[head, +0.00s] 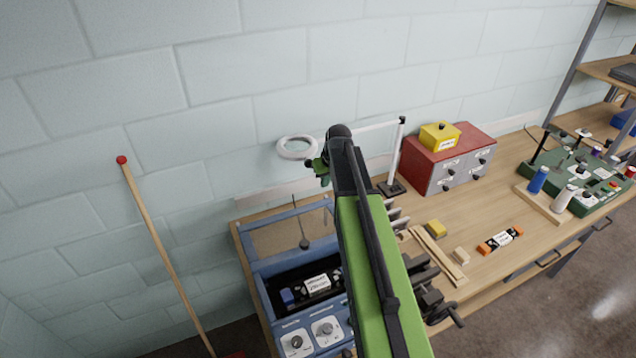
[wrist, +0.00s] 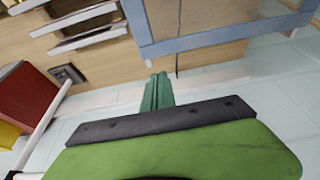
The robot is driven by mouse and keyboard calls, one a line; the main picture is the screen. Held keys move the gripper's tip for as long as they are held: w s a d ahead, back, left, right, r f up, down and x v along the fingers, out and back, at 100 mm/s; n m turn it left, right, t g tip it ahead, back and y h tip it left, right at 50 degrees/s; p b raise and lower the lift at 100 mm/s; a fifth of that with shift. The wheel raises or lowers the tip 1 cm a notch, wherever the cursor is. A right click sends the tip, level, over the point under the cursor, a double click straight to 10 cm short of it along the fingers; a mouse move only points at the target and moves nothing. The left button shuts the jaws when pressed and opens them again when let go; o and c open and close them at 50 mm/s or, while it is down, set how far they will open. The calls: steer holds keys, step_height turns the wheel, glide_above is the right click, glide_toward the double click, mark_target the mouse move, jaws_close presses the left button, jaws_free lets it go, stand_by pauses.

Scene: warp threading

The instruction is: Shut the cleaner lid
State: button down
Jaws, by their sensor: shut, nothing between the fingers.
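The cleaner (head: 262,300) is a blue box with dials on its front, at the bottom middle of the head view. Its lid (head: 250,266), a blue frame with a see-through panel, stands raised at the back, so the dark inside shows. In the wrist view the lid's blue frame (wrist: 210,42) crosses the top. My gripper (head: 319,168) is shut and empty, above and behind the lid near the wall. Its green fingers (wrist: 158,92) appear just below the lid frame in the wrist view, and I cannot tell whether they touch it. My arm hides the cleaner's right side.
A white ring lamp (head: 297,147) on a post (head: 396,160) stands close beside my gripper. A red drawer cabinet (head: 450,160) with a yellow box (head: 439,136) is to the right. A vise (head: 438,302) and wood strips (head: 440,258) lie right of my arm. The wall is close behind.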

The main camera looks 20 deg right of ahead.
steer(key=b+x, duration=0.9)
steer(key=x, duration=0.1)
steer(key=shift+r, duration=0.1)
steer(key=s, duration=1.3)
steer(key=shift+s, duration=0.35)
steer(key=shift+s+d, duration=0.1)
steer(key=shift+s, duration=0.1)
